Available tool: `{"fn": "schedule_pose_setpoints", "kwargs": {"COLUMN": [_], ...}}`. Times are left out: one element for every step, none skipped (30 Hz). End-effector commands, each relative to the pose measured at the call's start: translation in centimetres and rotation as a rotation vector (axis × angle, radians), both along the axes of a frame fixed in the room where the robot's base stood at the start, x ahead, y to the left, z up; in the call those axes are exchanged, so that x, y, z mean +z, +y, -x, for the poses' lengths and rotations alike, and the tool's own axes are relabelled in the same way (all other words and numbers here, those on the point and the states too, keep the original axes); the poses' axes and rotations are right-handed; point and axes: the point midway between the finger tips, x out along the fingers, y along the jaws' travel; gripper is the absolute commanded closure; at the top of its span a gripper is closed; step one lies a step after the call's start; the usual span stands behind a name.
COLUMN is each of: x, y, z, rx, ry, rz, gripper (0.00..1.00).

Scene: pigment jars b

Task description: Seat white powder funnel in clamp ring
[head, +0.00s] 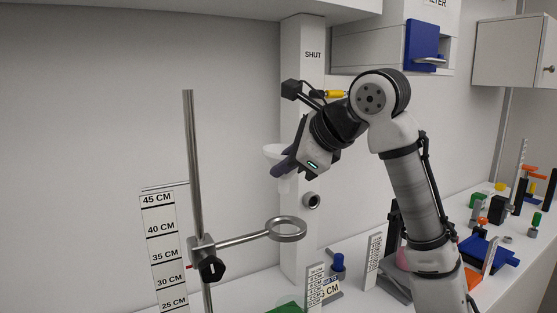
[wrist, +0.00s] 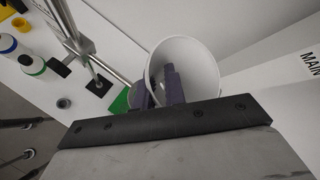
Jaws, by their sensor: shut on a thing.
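The white powder funnel (head: 273,153) is in my gripper (head: 281,170), up in the air. In the head view my gripper hides much of it. The wrist view shows its wide round mouth (wrist: 205,60) with the dark fingers (wrist: 160,88) shut on its wall. The metal clamp ring (head: 286,229) sticks out to the right on a rod from the stand's upright post (head: 194,150). The ring looks empty. In the head view the funnel shows above the ring and slightly left of it, apart from it. Its lower end is hard to make out.
A height scale (head: 161,240) stands left of the post. A black clamp knob (head: 211,268) is on the post. Blue and other coloured parts crowd the right bench. The wall is close behind.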

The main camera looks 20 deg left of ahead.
Motion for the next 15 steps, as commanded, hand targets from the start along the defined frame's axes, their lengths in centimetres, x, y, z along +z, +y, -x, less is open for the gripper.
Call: {"fn": "schedule_pose_setpoints", "kwargs": {"x": [0.01, 0.01, 0.01, 0.00, 0.00, 0.01, 0.01, 0.01, 0.03, 0.05, 0.09, 0.15, 0.18, 0.13, -0.44], "y": [-0.01, -0.01, -0.01, 0.00, 0.00, 0.00, 0.00, 0.00, -0.02, -0.03, -0.04, -0.07, -0.11, -0.16, -0.18], "z": [0.00, 0.00, 0.00, 0.00, 0.00, -0.01, -0.01, 0.01, 0.02, 0.05, 0.08, 0.17, 0.24, 0.27, 0.24], "rx": [0.000, 0.000, 0.000, -0.001, 0.000, 0.001, 0.001, 0.003, 0.008, 0.014, 0.020, 0.034, 0.046, 0.058, 0.055], "ry": [0.000, 0.000, 0.000, -0.001, 0.000, -0.001, -0.001, -0.002, -0.003, -0.006, -0.007, -0.013, -0.017, -0.019, -0.018], "rz": [0.000, 0.000, 0.000, 0.000, 0.000, 0.000, 0.002, 0.005, 0.012, 0.019, 0.029, 0.046, 0.062, 0.076, 0.072], "gripper": [1.00, 1.00, 1.00, 1.00, 1.00, 1.00, 1.00, 1.00, 1.00, 1.00, 1.00, 1.00, 1.00, 1.00, 1.00]}}
